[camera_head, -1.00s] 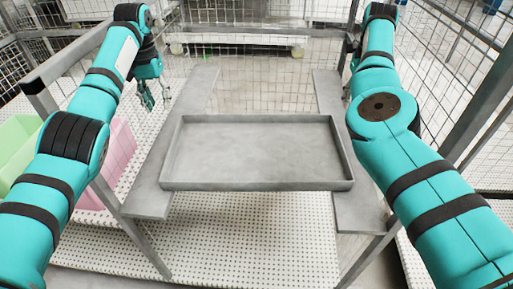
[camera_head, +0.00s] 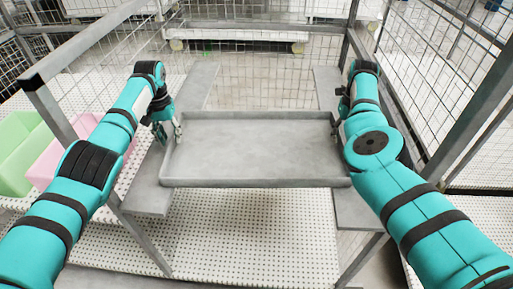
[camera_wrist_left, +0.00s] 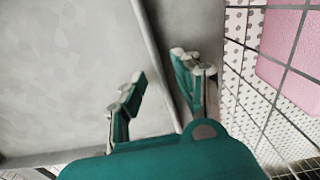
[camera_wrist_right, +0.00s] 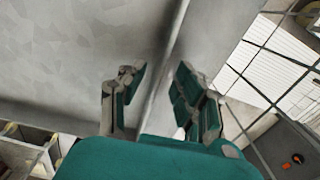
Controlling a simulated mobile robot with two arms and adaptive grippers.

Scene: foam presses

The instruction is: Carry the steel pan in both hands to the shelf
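The steel pan (camera_head: 255,150) is a shallow grey rectangular tray. It rests level across two grey side supports (camera_head: 150,195). My left gripper (camera_head: 170,133) is at the pan's left rim. In the left wrist view its open fingers (camera_wrist_left: 160,95) stand on either side of the rim, with gaps on both sides. My right gripper (camera_head: 337,115) is at the pan's right rim, its fingers mostly hidden behind the arm. In the right wrist view its open fingers (camera_wrist_right: 157,92) straddle the rim without closing on it. I cannot make out which part is the shelf.
Wire mesh panels with grey posts (camera_head: 470,110) enclose the sides and back. A green bin (camera_head: 22,150) and a pink bin (camera_head: 65,155) stand at the left. White perforated flooring (camera_head: 250,235) lies below and in front of the pan.

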